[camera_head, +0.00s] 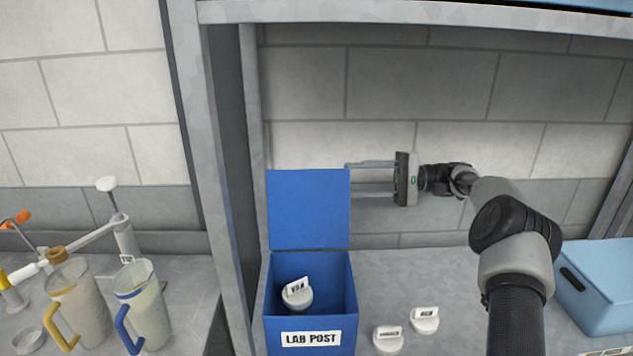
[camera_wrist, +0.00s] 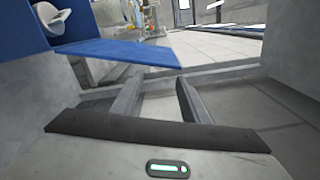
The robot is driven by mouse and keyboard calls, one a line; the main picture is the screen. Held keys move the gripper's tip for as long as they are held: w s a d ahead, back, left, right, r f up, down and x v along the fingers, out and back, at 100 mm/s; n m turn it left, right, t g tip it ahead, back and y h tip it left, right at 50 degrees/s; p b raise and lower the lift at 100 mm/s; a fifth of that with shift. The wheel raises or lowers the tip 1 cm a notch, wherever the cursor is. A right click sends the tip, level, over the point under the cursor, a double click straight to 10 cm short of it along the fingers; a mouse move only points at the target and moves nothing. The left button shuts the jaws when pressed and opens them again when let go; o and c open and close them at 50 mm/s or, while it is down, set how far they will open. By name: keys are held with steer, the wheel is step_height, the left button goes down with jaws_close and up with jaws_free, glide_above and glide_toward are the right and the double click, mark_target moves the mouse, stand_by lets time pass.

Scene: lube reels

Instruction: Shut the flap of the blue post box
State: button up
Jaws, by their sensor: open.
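The blue post box (camera_head: 310,335), labelled LAB POST, stands in the head view with its top open. Its blue flap (camera_head: 309,210) stands upright at the back edge. Inside the box lies a white round item with a tag (camera_head: 297,294). My gripper (camera_head: 350,179) is open, fingers pointing left, by the flap's upper right edge. The fingertips come very near or just behind that edge; I cannot tell whether they touch. In the wrist view the flap (camera_wrist: 115,52) lies beyond the open fingers (camera_wrist: 160,88), with nothing between them.
Two white tagged items (camera_head: 388,340) (camera_head: 425,320) lie right of the box. A light blue bin (camera_head: 600,285) is at far right. A grey frame post (camera_head: 205,170) stands left of the box, and jugs (camera_head: 145,305) stand beyond it. A block wall is behind.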

mark_target(317, 180)
steer(key=a+p, duration=0.1)
steer(key=a, duration=0.9)
steer(key=shift+c, duration=0.3)
jaws_close()
